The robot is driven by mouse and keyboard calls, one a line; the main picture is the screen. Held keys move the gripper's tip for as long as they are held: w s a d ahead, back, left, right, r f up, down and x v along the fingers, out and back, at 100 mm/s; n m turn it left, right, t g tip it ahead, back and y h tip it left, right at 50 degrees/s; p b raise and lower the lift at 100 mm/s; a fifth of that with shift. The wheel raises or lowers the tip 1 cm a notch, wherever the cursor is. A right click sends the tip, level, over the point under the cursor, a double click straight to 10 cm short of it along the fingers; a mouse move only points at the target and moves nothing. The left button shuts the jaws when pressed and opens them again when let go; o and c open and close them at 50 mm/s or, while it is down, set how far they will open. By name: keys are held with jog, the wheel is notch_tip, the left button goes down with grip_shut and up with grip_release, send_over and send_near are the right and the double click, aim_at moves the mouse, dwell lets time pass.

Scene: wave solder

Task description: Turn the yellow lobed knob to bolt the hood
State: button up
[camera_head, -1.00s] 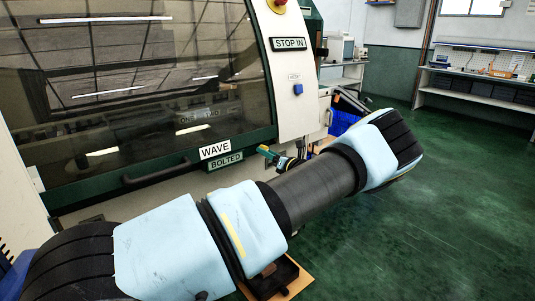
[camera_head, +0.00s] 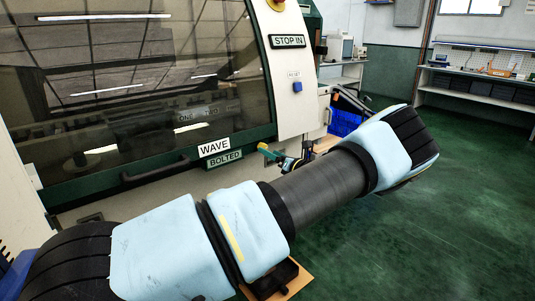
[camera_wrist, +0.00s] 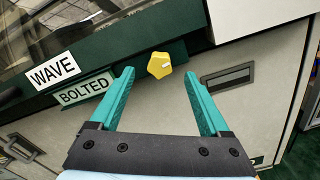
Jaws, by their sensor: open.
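The yellow lobed knob (camera_wrist: 159,65) sits on the dark green lower edge of the hood in the wrist view, just right of the BOLTED label (camera_wrist: 86,89). In the head view a small yellow spot, which looks like the knob (camera_head: 262,146), shows right of the same label. My gripper (camera_wrist: 157,76) is open, and its two green fingers frame the knob with nothing held between them. I cannot tell how far the fingertips are from it. The hood (camera_head: 150,90) is down, with a dark window.
The WAVE label (camera_wrist: 52,71) sits above the BOLTED label. A recessed latch (camera_wrist: 228,77) is on the pale panel right of the knob. A hood handle (camera_head: 157,172), a STOP IN sign (camera_head: 289,42) and a blue button (camera_head: 297,87) are nearby. Green floor (camera_head: 455,200) is clear at right.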

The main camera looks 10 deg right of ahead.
jog(key=b+v, duration=0.1)
jog(key=v, duration=0.6)
jog(key=shift+s+d, duration=0.2)
jog(key=shift+s, duration=0.15)
jog(key=s+a+f+n+g+y, duration=0.1)
jog(key=s+a+n+g, duration=0.2)
jog(key=a+n+g, duration=0.65)
jog(key=s+a+f+n+g, duration=0.25)
jog(key=a+n, duration=0.35)
jog(key=a, duration=0.9)
jog(key=s+a+r+n+g+h, duration=0.1)
jog(key=s+a+r+n+h, duration=0.2)
jog(key=s+n, duration=0.5)
jog(key=s+a+r+n+g+h, duration=0.1)
jog(key=s+a+r+n+h, duration=0.3)
jog(key=s+r+n, duration=0.3)
jog(key=s+n+h, duration=0.1)
jog(key=n, duration=0.3)
jog(key=shift+s+n+g+h+p, duration=0.3)
jog(key=shift+s+n+g+h, duration=0.05)
jog(key=shift+s+g+h, duration=0.05)
